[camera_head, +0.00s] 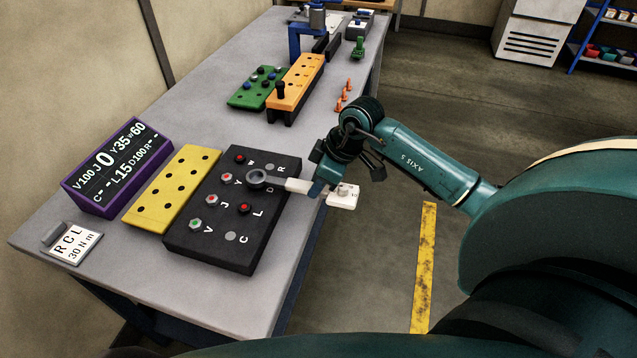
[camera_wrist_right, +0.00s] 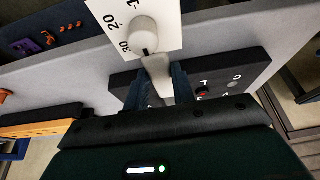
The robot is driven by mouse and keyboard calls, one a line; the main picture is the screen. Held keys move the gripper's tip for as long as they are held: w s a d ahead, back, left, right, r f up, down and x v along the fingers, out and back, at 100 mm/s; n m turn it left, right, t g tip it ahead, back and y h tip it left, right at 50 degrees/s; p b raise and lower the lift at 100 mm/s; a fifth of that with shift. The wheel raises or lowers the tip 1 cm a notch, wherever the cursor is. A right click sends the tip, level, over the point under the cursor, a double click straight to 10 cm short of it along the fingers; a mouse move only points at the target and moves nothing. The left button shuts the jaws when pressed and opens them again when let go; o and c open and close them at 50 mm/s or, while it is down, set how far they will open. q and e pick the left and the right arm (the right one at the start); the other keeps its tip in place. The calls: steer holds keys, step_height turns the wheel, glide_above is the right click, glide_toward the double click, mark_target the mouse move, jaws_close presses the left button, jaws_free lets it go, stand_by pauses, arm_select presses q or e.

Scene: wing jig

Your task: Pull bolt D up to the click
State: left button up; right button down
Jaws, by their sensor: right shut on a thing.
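The black block (camera_head: 213,254) has lettered bolt positions. My right gripper (camera_head: 316,187) is shut on a wrench (camera_head: 298,185), which reaches left across the block. The wrench's grey ring end (camera_head: 257,178) is over the spot beside the letter D; bolt D itself is hidden, and I cannot tell how the ring sits on it. The wrench's white dial plate (camera_head: 342,199) sticks out past the block's right side. In the right wrist view the dial plate (camera_wrist_right: 165,15) shows a round knob and printed numbers, including 20 and 30. My left gripper is out of view.
A card (camera_head: 73,243) reads RCL 30 Nm. A yellow holed plate (camera_head: 178,188) lies left of the block. Green (camera_head: 257,87) and orange (camera_head: 296,83) blocks stand farther back. The table (camera_head: 215,125) is bare between them.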

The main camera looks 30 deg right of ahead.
steer(key=shift+r, duration=0.2)
steer(key=shift+r, duration=1.65)
